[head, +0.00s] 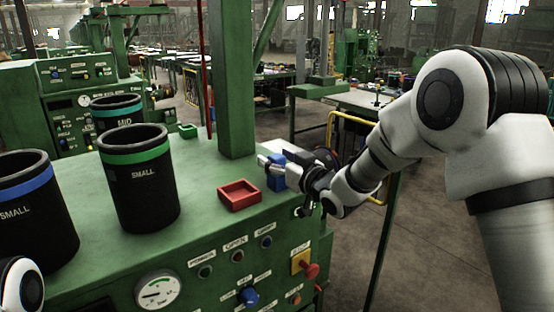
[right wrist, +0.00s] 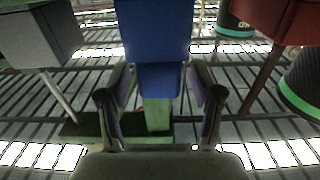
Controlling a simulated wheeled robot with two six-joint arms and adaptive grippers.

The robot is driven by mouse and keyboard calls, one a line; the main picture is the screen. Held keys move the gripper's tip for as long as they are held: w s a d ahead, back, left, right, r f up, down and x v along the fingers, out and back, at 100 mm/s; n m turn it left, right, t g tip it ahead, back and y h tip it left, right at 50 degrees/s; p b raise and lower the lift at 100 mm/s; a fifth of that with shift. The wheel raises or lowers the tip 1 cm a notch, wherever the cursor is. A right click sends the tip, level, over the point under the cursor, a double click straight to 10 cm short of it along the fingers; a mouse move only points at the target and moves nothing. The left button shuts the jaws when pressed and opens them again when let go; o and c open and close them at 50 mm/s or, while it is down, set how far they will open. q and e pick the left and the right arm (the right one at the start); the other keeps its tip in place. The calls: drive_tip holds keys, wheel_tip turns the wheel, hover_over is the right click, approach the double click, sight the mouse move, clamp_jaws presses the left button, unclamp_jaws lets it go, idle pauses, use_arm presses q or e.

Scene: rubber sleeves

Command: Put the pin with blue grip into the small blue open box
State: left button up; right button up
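My right gripper (head: 272,168) reaches over the table's right end from the right. In the right wrist view its fingers (right wrist: 160,88) are drawn in on both sides of a narrow blue piece, seemingly the pin's blue grip (right wrist: 160,78). A wider blue face (right wrist: 155,30) fills the top centre there. In the head view, blue (head: 276,178) shows at the fingertips, with a short silvery part beside it. I cannot tell grip and small blue open box apart there, nor see a box opening. My left gripper is out of view; only a white arm part shows lower left.
A small red open box (head: 239,195) stands left of my right gripper. A small green box (head: 188,131) is farther back. Black sleeves (head: 138,185) stand on the left. A green column (head: 232,80) rises behind. Buttons and a gauge (head: 158,291) line the front.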

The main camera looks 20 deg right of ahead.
drive_tip(key=v, duration=1.2)
drive_tip(key=s+a+f+g+h, duration=0.1)
drive_tip(key=s+f+g, duration=0.2)
drive_tip(key=f, duration=0.8)
drive_tip(key=s+a+f+m+g, duration=0.1)
drive_tip(key=s+f+g, duration=0.15)
drive_tip(key=f, duration=0.85)
drive_tip(key=s+a+f+g+h, duration=0.1)
drive_tip(key=s+f+g, duration=0.25)
drive_tip(key=f, duration=0.75)
drive_tip(key=s+d+f+m+g+h, duration=0.1)
drive_tip(key=s+f+g, duration=0.3)
drive_tip(key=s, duration=0.9)
drive_tip(key=s+d+f+m+g+h, duration=0.2)
drive_tip(key=s+f+g+h, duration=0.1)
drive_tip(key=s+f, duration=0.7)
drive_tip(key=s+g, duration=0.1)
drive_tip(key=s, duration=0.1)
drive_tip(key=shift+s+d, duration=0.25)
drive_tip(key=shift+s, duration=0.15)
